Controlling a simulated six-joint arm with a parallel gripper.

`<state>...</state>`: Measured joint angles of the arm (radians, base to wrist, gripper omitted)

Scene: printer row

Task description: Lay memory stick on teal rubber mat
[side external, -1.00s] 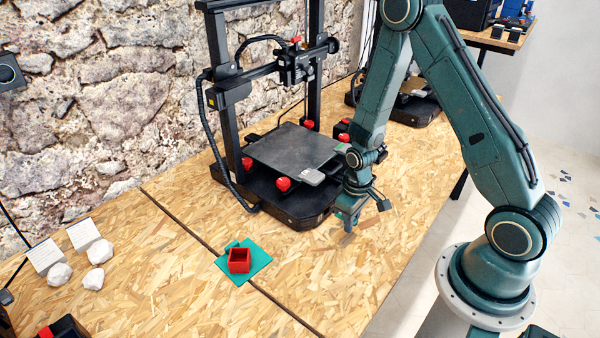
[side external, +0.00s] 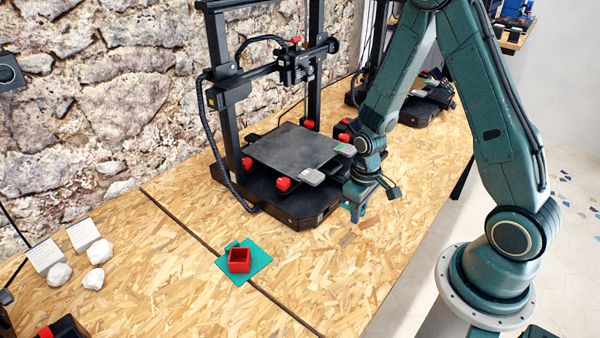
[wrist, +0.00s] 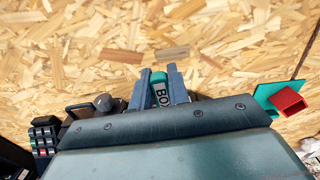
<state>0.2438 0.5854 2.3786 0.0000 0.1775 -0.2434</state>
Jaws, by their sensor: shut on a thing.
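My gripper (side external: 355,214) is above the wooden bench, in front of the printer's right front corner. In the wrist view, its two fingers (wrist: 160,71) are shut on a small teal-and-white stick (wrist: 160,91) with dark lettering, taken as the memory stick. Its lower part is hidden by my gripper body. In the side view I cannot make out the stick. The teal rubber mat (side external: 258,254) lies flat on the bench, left of my gripper and apart from it. It also shows at the right of the wrist view (wrist: 264,91).
An open red box (side external: 239,262) stands on the mat, leaving bare mat around it. A 3D printer (side external: 290,150) stands close behind my gripper. White stones (side external: 94,279) and cards (side external: 83,234) lie at left. The bench between gripper and mat is clear.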

